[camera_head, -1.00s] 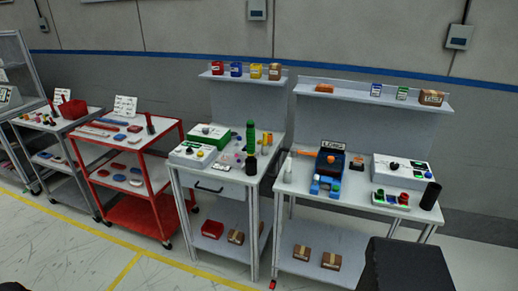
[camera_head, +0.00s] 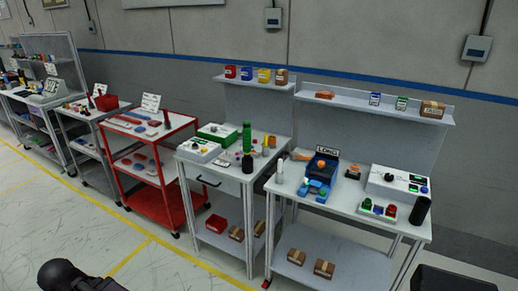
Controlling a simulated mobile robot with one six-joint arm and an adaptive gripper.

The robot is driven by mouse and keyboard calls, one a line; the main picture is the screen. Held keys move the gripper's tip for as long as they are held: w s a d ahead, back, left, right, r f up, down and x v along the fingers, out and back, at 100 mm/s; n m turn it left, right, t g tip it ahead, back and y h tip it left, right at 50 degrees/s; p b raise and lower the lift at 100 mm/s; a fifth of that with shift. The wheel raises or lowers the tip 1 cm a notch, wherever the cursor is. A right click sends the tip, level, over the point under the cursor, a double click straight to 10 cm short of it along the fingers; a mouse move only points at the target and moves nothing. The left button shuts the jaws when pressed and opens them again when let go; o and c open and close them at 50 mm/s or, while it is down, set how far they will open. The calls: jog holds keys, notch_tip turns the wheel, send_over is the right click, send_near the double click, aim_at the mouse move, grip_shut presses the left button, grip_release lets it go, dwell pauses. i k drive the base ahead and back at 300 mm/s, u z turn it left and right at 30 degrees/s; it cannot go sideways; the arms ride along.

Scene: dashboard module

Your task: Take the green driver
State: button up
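A tall upright green object (camera_head: 246,136) stands on the middle workbench (camera_head: 225,179), toward its right side; it may be the green driver, but it is too small to be sure. A dark bottle-like thing (camera_head: 247,162) stands just in front of it. My gripper's fingers do not show. A dark rounded part, probably of my arm, shows at the bottom left, far in front of the benches.
The right workbench (camera_head: 345,206) holds a blue device (camera_head: 319,176), a white control box (camera_head: 396,186) and a black cylinder (camera_head: 420,211). Left of the middle bench stands a red cart (camera_head: 141,196). The floor (camera_head: 75,235) in front is open.

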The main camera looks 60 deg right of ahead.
aim_at(247, 131)
jog(key=u, duration=0.05)
jog(key=k, duration=1.35)
jog(key=z, duration=1.8)
jog(key=i, duration=1)
jog(key=z, duration=0.05)
